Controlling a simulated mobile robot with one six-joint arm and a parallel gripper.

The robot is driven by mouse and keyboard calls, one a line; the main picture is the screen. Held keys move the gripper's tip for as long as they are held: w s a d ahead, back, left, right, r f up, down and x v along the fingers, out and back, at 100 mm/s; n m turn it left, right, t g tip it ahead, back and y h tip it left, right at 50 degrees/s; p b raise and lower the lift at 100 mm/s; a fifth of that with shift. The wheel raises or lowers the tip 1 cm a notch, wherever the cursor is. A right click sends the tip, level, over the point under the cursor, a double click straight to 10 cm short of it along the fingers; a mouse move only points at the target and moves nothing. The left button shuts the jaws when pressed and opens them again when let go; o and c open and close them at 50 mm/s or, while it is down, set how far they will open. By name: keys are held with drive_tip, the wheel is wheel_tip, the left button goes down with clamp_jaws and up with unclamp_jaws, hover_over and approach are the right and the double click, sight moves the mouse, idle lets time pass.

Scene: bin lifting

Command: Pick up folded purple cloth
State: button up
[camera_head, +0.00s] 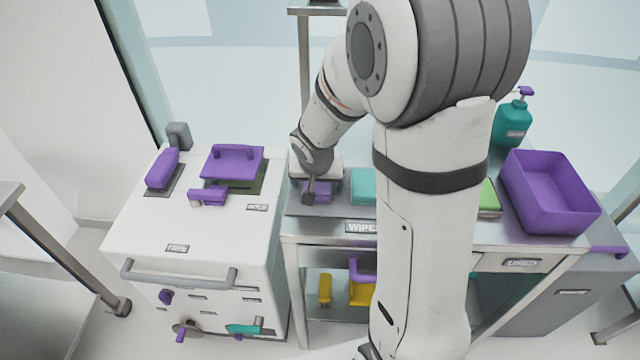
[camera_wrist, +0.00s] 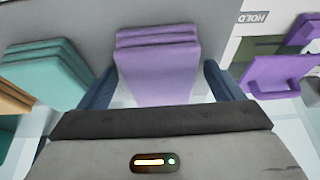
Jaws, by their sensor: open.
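The folded purple cloth (camera_wrist: 158,65) lies on the grey counter, a stack of several layers in the middle of the wrist view. In the head view only a small part of the purple cloth (camera_head: 321,196) shows under my gripper (camera_head: 309,190). In the wrist view my gripper (camera_wrist: 160,72) is open, with one dark blue finger on each side of the cloth. Nothing is clamped; whether the fingers touch the cloth's sides I cannot tell. The gripper body hides the near end of the cloth.
A folded teal cloth (camera_wrist: 45,72) lies left of the purple one in the wrist view. A white cabinet (camera_head: 190,225) with purple handles stands left of the counter. A purple bin (camera_head: 552,200) and a teal pump bottle (camera_head: 512,124) stand at the right. My arm hides the counter's middle.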

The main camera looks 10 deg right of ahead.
drive_tip(key=c, duration=1.1)
drive_tip(key=shift+o, duration=0.2)
drive_tip(key=shift+r+p, duration=0.65)
drive_tip(key=shift+p, duration=0.1)
wheel_tip(320, 180, up, 9)
drive_tip(key=shift+r, duration=0.15)
